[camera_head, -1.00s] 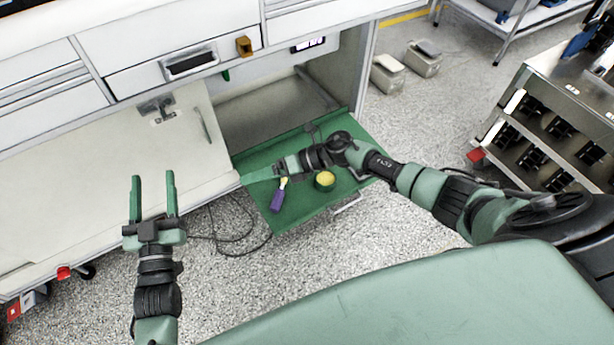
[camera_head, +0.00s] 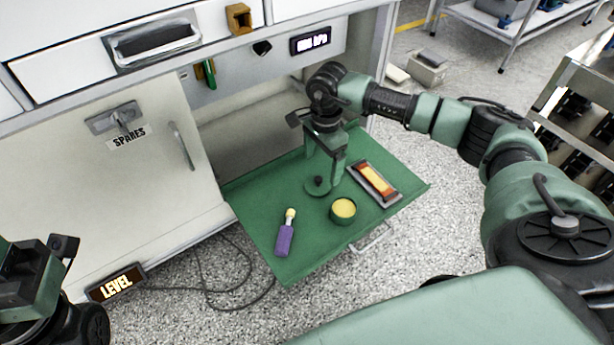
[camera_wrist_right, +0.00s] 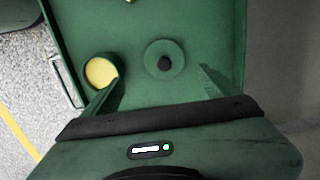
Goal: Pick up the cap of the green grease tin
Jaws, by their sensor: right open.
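The cap (camera_head: 312,186) is a flat green disc with a dark knob, lying on the green pull-out shelf (camera_head: 290,268). In the right wrist view the cap (camera_wrist_right: 176,46) shows whole, ahead of and between the fingertips. The green grease tin (camera_head: 342,215) stands open beside it, with yellow grease inside; it also shows in the wrist view (camera_wrist_right: 100,73), near the left finger. My right gripper (camera_wrist_right: 160,75) points down at the cap, open and empty. In the head view its fingers (camera_head: 325,172) partly hide the cap's surroundings. Part of my left arm shows at the lower left; its fingers cannot be made out.
A purple-handled tool (camera_head: 284,238) with a yellowish tip lies at the shelf's front left. A grey tray with a red and yellow piece (camera_head: 375,180) lies to the right of the tin. The cabinet door labelled SPARES (camera_head: 150,200) is left of the shelf.

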